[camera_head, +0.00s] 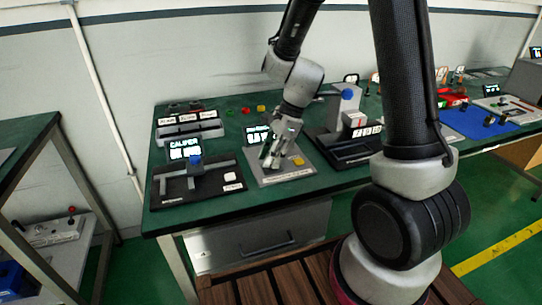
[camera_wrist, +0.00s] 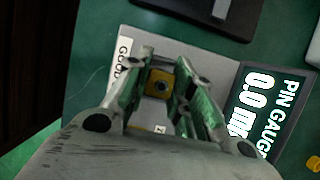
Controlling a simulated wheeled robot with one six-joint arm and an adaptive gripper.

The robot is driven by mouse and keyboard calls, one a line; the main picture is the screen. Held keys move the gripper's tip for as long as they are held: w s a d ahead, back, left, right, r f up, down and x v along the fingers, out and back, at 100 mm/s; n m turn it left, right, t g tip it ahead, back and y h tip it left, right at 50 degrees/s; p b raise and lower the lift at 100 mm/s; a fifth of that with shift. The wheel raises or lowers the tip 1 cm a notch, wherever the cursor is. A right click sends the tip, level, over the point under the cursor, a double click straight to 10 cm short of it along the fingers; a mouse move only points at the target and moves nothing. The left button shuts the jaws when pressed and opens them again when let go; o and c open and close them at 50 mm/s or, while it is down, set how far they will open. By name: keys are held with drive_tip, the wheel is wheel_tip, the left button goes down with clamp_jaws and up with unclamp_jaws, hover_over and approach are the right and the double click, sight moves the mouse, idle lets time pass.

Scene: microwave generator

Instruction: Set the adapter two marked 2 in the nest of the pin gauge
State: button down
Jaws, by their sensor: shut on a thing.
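The pin gauge is a grey plate (camera_head: 299,172) with a lit display (camera_wrist: 268,108) reading PIN GAUGE 0.0 mm. My gripper (camera_head: 272,161) is low over this plate, in front of the display. In the wrist view my gripper (camera_wrist: 163,92) is shut on a yellow, block-like piece with a dark round hole, taken as adapter two (camera_wrist: 159,84). A small white label with a mark like a 2 shows just below it. The fingers hide the nest, and I cannot tell whether the piece touches it. A yellow spot shows on the plate's right side in the head view.
A caliper station (camera_head: 196,184) stands left of the pin gauge, and another dark station (camera_head: 345,152) with a blue knob stands close on the right. A labelled rack (camera_head: 190,128) and small coloured pieces are behind. Bare green table (camera_head: 222,142) lies between stations.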

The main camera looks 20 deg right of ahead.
drive_tip(key=c, duration=1.2)
unclamp_jaws()
drive_tip(key=shift+f, duration=0.1)
drive_tip(key=v, duration=1.2)
drive_tip(key=s+d+r+n+t+h, duration=0.2)
drive_tip(key=s+d+r+n, duration=0.3)
drive_tip(key=s+n, duration=0.4)
drive_tip(key=s+d+r+n+t+h, duration=0.2)
drive_tip(key=s+d+r+n, duration=0.3)
drive_tip(key=s+n, duration=0.4)
drive_tip(key=shift+s+d+r, duration=0.2)
drive_tip(key=shift+s+r, duration=0.05)
drive_tip(key=shift+s, duration=0.25)
